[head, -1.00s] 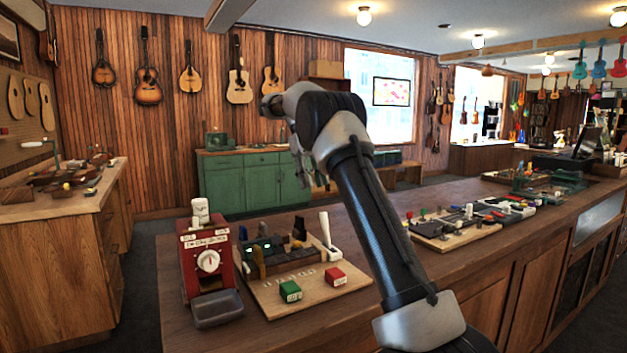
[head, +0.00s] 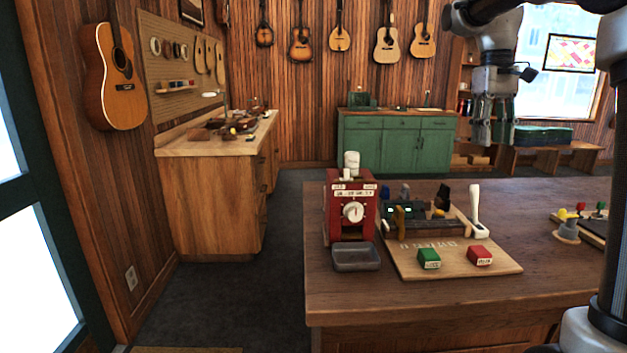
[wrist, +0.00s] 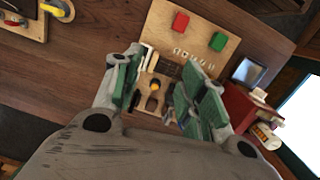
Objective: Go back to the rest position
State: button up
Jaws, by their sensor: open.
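My gripper (head: 490,120) hangs at the upper right of the head view, pointing down above the far side of the counter. Its fingers are apart and nothing shows between them. In the wrist view my gripper (wrist: 155,95) is open, with green pads on both fingers. Beyond the fingers, and apart from them, lies a wooden board (wrist: 205,20) with a red block (wrist: 181,22) and a green block (wrist: 218,41). In the head view the same board (head: 415,266) lies on the counter, left of and below my gripper.
The wooden counter (head: 350,300) carries a red machine with a dial (head: 352,190), a grey tray (head: 356,258) and a white lever (head: 475,205). A knobbed tool (head: 569,228) stands at the right. A workbench (head: 210,200) and green cabinet (head: 395,145) stand behind. Dark floor lies clear at left.

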jog(key=s+a+f+t, duration=0.1)
jog(key=s+f, duration=0.5)
jog(key=s, duration=0.6)
jog(key=s+a+f+m+t, duration=0.1)
jog(key=s+f+t, duration=0.3)
jog(key=s, duration=0.8)
jog(key=shift+s+a+f+m+t+y, duration=0.35)
jog(key=shift+a+f, duration=0.35)
jog(key=shift+f, duration=0.25)
